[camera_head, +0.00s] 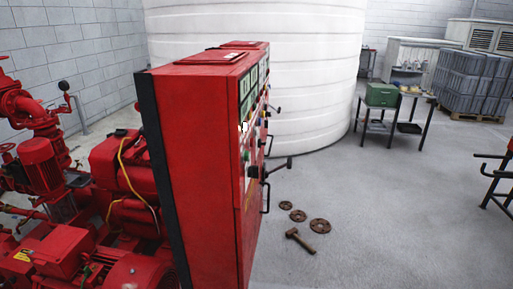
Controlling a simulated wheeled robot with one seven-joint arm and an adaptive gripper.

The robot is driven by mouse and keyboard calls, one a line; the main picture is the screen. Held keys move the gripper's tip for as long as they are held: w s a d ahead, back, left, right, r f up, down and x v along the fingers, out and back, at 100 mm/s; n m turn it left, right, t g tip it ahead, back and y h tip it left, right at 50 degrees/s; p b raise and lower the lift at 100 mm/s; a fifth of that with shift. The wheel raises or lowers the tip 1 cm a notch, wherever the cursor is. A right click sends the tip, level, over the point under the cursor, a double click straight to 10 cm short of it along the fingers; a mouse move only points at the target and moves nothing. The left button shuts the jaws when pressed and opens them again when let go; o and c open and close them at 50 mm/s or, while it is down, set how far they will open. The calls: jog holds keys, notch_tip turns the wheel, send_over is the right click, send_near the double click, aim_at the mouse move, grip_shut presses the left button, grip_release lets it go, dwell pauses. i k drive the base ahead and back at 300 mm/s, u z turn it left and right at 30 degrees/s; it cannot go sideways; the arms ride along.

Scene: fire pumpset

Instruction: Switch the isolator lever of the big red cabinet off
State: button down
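The big red cabinet (205,165) stands upright in the middle of the view, seen mostly from its side. Its front faces right and is seen at a steep slant. A dark isolator lever (279,164) sticks out to the right from a dark mount (253,172) on that front, roughly level. A second, smaller lever (274,108) sticks out farther back along the red cabinet row; I cannot tell exactly which cabinet bears it. My gripper is not in view.
Dark door handles (266,198) also stick out from the front. Red pumps (125,270) crowd the left. A table with a green box (382,95) stands behind. The right-hand floor is mostly clear.

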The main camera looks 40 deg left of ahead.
aim_at(289, 165)
jog(key=u, duration=0.8)
jog(key=i, duration=0.75)
jog(key=u, duration=0.85)
